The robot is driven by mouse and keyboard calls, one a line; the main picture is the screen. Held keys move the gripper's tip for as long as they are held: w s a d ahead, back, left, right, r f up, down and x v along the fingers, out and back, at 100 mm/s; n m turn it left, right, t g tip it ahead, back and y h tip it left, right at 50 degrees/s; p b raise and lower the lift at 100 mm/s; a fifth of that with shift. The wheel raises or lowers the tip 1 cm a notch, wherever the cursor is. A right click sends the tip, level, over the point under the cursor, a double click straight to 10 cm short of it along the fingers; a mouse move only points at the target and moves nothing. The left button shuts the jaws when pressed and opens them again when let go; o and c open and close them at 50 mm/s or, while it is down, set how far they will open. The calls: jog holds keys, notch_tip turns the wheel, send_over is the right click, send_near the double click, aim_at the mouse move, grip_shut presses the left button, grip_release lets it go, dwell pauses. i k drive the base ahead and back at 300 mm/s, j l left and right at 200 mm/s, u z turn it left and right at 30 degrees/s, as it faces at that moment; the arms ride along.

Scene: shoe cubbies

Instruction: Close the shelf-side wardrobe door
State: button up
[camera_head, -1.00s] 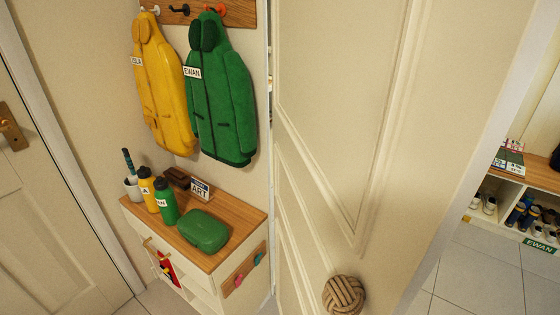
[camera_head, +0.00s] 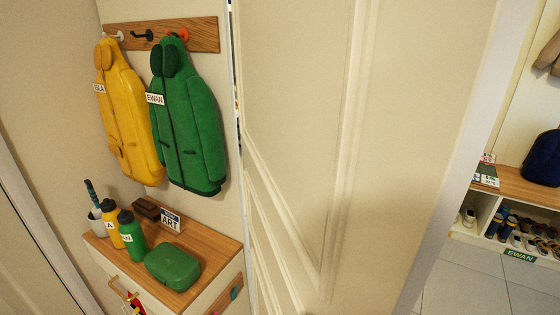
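A cream panelled wardrobe door (camera_head: 400,130) stands open and fills the middle of the head view, very close to me. Its hinge-side edge runs down beside the wall with the coats. Its right edge stands free, with the room showing past it. The knotted rope knob on the door is out of the picture now. I cannot tell from this view which wardrobe side this door belongs to. My gripper is not in view.
A yellow coat (camera_head: 128,115) and a green coat (camera_head: 187,120) hang on the left. Below them a small cabinet (camera_head: 215,255) carries bottles, a cup and a green case (camera_head: 173,267). At right, a low shoe shelf (camera_head: 530,190) stands beyond clear tiled floor (camera_head: 465,280).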

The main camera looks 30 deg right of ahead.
aim_at(366, 126)
jog(key=j+u, duration=0.1)
jog(key=j, duration=0.45)
jog(key=i+j, duration=0.1)
jog(key=j, duration=0.4)
jog(key=j+u, duration=0.15)
jog(key=j, duration=0.4)
jog(key=i, duration=0.05)
